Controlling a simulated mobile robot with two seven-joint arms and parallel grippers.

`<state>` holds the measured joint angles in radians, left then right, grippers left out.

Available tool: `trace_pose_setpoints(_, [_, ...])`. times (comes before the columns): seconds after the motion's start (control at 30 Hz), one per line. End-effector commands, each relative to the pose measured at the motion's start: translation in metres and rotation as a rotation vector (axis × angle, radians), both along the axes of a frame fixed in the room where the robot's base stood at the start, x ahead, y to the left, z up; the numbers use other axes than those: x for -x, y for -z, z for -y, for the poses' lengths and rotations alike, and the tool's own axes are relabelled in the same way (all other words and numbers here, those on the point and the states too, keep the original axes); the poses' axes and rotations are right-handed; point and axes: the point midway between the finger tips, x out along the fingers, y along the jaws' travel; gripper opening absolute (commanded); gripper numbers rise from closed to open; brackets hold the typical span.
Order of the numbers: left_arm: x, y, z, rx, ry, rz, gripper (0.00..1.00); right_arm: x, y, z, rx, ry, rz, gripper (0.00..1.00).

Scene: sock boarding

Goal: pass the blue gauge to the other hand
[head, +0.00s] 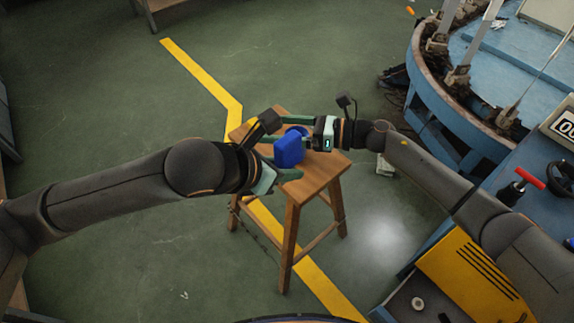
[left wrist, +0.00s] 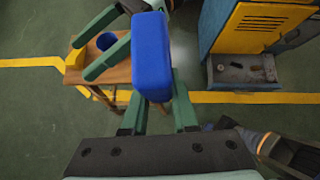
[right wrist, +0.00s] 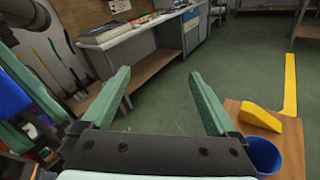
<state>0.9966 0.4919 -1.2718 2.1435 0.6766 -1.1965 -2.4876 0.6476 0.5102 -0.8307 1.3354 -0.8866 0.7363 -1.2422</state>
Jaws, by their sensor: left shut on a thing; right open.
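The blue gauge (head: 289,151), a rounded block, is held in my left gripper (head: 279,160), which is shut on it above a wooden stool. In the left wrist view the gauge (left wrist: 151,55) stands out beyond the fingertips. My right gripper (head: 294,132) comes in from the right, open and empty, close to the gauge. Its green fingers also show left of the gauge in the left wrist view. In the right wrist view the gauge (right wrist: 12,97) is at the left edge, outside the open fingers (right wrist: 160,85). Whether the gauge touches a right finger I cannot tell.
The wooden stool (head: 318,172) stands below both grippers. A blue cup (right wrist: 262,155) and a yellow wedge (right wrist: 260,116) are on it. A yellow cabinet with an open drawer (head: 415,300) and a blue round machine (head: 420,75) stand at the right. Green floor is free at left.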

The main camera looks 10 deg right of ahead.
Motion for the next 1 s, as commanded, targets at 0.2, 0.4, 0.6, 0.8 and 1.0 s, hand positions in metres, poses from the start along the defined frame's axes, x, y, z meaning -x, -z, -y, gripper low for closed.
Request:
trace_pose_setpoints(0.2, [0.0,0.0,0.0,0.001,0.0,0.001,0.0,0.024,0.022,-0.008,-0.493,0.272,-0.583,0.94])
trace_pose_setpoints(0.4, [0.0,0.0,0.0,0.001,0.0,0.001,0.0,0.047,0.073,0.028,-0.949,0.555,-1.155,0.94])
trace_pose_setpoints(0.6, [0.0,0.0,0.0,0.001,0.0,0.001,0.0,0.102,0.148,0.078,-1.411,0.861,-1.675,0.94])
trace_pose_setpoints(0.8, [0.0,0.0,0.0,0.001,0.0,0.001,0.0,0.174,0.208,0.115,-1.802,1.135,-2.014,0.94])
trace_pose_setpoints(1.0, [0.0,0.0,0.0,0.001,0.0,0.001,0.0,0.228,0.237,0.133,1.903,-1.212,2.005,0.94])
